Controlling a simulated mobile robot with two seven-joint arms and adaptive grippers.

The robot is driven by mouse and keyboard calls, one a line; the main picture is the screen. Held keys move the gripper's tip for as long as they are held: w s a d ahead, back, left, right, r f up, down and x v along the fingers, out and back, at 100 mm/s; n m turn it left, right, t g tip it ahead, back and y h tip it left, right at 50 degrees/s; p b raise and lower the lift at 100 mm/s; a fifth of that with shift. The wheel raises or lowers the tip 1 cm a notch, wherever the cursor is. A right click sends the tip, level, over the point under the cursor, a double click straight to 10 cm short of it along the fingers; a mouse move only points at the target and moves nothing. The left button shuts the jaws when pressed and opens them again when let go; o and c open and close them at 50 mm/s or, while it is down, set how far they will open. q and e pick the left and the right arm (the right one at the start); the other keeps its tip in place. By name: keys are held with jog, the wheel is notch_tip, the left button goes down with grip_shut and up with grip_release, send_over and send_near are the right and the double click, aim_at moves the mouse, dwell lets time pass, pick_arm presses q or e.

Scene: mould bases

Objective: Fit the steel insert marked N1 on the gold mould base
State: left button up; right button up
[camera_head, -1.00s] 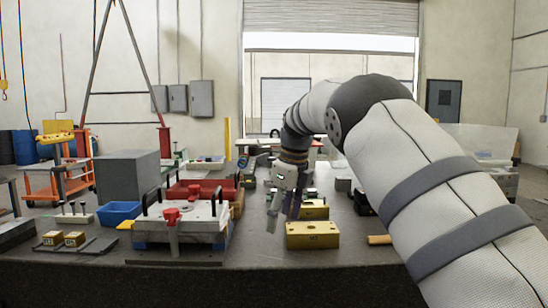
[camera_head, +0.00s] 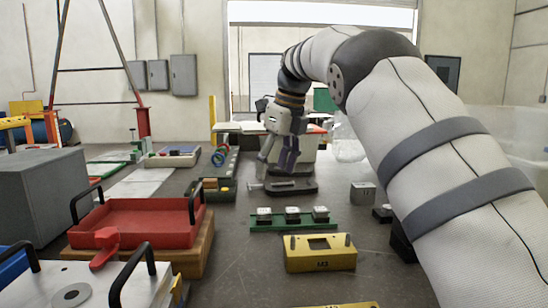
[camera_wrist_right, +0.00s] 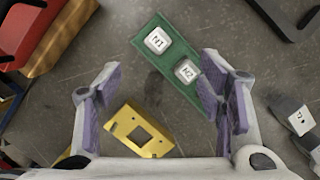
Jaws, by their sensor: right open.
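The steel insert marked N1 (camera_wrist_right: 157,41) sits at one end of a green strip (camera_wrist_right: 160,72) in the right wrist view, beside the insert marked N2 (camera_wrist_right: 187,70). In the head view the green strip (camera_head: 295,227) carries three pale inserts; the left one (camera_head: 264,214) appears to be N1. The gold mould base (camera_head: 320,254) has a square pocket, empty in the right wrist view (camera_wrist_right: 128,123), and stands in front of the strip. My right gripper (camera_head: 275,165) is open and empty, above and beyond the strip. Its right finger hides the strip's far end in the wrist view.
A red tray (camera_head: 135,222) with black handles stands at the left. A grey block (camera_head: 362,193) lies right of the strip. Dark stands (camera_head: 290,186) lie beneath the gripper. Another yellow block (camera_head: 342,305) shows at the bottom edge. Bare table separates the strip and the base.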

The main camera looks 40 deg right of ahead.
aim_at(264, 211)
jog(key=x, duration=1)
jog(key=shift+s+a+f, duration=0.1)
jog(key=shift+a, duration=0.05)
jog(key=shift+w+f, duration=0.25)
jog(key=shift+f, duration=0.4)
grip_shut()
jog(key=shift+r, duration=0.15)
